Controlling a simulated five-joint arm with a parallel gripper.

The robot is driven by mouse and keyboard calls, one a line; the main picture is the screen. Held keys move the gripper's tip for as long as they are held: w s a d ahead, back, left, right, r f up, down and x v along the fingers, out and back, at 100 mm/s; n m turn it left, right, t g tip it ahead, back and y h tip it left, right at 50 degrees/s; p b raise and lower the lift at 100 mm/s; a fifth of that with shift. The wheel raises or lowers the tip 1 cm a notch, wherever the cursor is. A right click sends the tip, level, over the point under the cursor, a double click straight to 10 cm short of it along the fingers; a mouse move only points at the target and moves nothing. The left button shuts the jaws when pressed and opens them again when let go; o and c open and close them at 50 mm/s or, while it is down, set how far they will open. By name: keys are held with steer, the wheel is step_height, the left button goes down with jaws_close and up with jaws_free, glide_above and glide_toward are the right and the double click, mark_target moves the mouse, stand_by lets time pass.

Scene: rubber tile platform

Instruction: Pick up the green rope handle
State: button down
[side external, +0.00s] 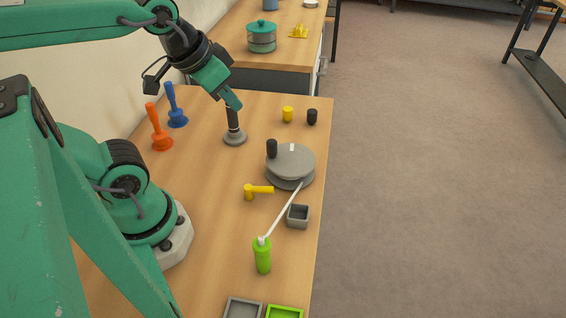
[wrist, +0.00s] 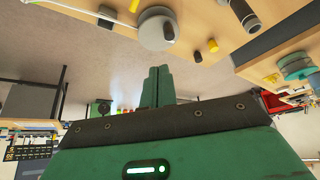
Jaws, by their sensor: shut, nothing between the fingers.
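The green rope handle (side external: 263,256) stands at the front of the wooden table in the side view. A white cord runs from its top up to the grey round disc-shaped device (side external: 291,163). In the wrist view part of the handle shows as a green piece (wrist: 106,22) at the top edge, with the white cord beside it. My gripper (side external: 236,102) is shut and empty, above the black and grey upright tool (side external: 234,136), well behind the handle. Its closed fingers also show in the wrist view (wrist: 157,75).
A yellow hammer-shaped piece (side external: 258,190) and a grey square cup (side external: 298,216) lie between disc and handle. Orange (side external: 160,138) and blue (side external: 175,112) plunger-like pieces stand left. Yellow (side external: 288,114) and black (side external: 312,117) cylinders stand behind. Grey (side external: 242,309) and green (side external: 285,312) trays sit in front.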

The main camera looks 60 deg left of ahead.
steer(key=c, duration=1)
jaws_free()
steer(key=m+g, duration=0.5)
steer(key=m, duration=0.4)
glide_above(264, 243)
steer(key=f, duration=0.7)
steer(key=w+a+f, duration=0.1)
steer(key=f, duration=0.3)
steer(key=shift+s+d+f+g, duration=0.2)
steer(key=shift+s+d+g, duration=0.1)
steer(key=shift+s+d, duration=0.1)
steer(key=shift+a+f, duration=0.1)
steer(key=shift+f, duration=1.2)
